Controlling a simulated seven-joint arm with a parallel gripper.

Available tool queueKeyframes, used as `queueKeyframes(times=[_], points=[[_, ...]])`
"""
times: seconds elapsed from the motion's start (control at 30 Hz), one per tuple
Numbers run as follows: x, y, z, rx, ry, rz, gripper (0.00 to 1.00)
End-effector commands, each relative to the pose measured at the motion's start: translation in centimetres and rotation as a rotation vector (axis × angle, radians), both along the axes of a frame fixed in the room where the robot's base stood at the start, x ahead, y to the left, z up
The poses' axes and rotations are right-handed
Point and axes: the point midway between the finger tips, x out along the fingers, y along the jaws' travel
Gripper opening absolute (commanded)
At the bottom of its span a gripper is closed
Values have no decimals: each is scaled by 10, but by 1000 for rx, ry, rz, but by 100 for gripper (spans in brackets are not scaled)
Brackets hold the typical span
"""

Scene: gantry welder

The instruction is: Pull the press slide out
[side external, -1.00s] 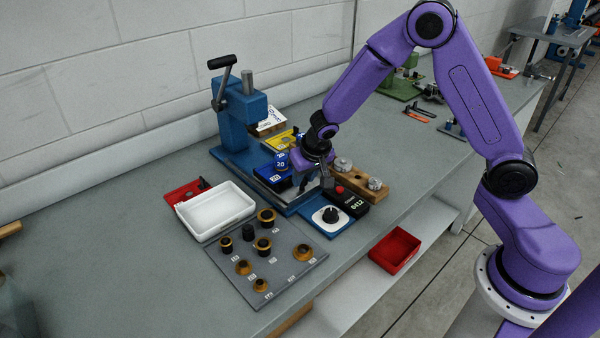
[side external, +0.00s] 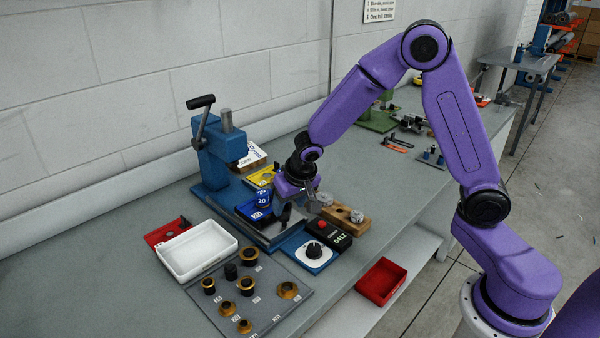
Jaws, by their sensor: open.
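The blue press (side external: 213,165) stands against the wall at the back left, with its black-handled lever raised. Its base runs toward the front right, with a metal slide (side external: 268,231) along it. A dark upright piece (side external: 285,213), perhaps the slide's handle, shows near its front end. My gripper (side external: 313,203) is open and empty, just above and to the right of that piece. Its fingers are small and partly blend with the things behind, so I cannot tell whether they touch anything.
A dial box (side external: 315,254) and a black counter with a red button (side external: 330,236) stand in front. A wooden block with metal weights (side external: 346,216) is to the right. A white tray (side external: 196,251), bushing board (side external: 213,312) and red bin (side external: 381,282) lie nearer.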

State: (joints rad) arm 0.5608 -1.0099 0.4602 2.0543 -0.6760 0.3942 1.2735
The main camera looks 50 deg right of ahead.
Motion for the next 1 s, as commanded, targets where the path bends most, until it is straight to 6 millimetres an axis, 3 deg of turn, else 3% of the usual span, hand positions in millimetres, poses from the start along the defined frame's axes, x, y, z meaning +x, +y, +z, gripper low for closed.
queueKeyframes(times=[0.7, 1.0], points=[[-42, 11, 104, 2, -2, 2, 57], [-50, 12, 120, 0, 3, 1, 57]])
